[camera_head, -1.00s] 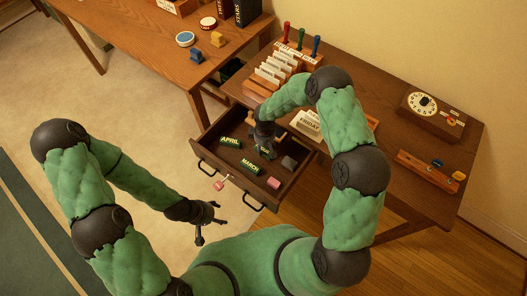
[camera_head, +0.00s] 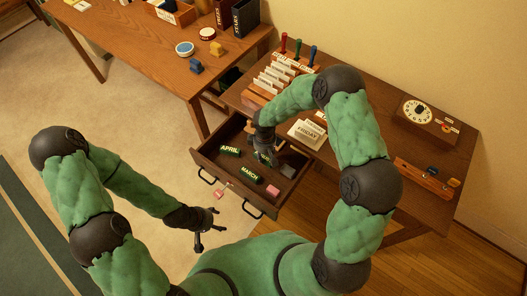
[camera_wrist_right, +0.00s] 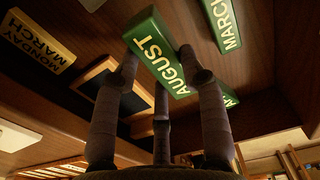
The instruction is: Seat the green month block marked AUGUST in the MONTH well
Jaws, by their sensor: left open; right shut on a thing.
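The green AUGUST block (camera_wrist_right: 157,52) is held between the fingers of my right gripper (camera_wrist_right: 160,75) in the right wrist view. In the head view my right gripper (camera_head: 265,152) is over the open drawer, and a bit of green shows at its fingertips. A green MARCH block (camera_head: 250,173) and a green APRIL block (camera_head: 230,151) lie in the drawer. The MARCH block also shows in the right wrist view (camera_wrist_right: 223,22). My left gripper (camera_head: 207,232) is open and empty, in front of the drawer. I cannot make out the MONTH well.
The open drawer (camera_head: 235,190) has a pink tag (camera_head: 219,194) at its front. A grey block (camera_head: 287,170) and a pinkish block (camera_head: 272,190) lie inside. On the desk (camera_head: 375,140) are white cards (camera_head: 307,132), a card rack and a dial box (camera_head: 428,118). A side table stands left.

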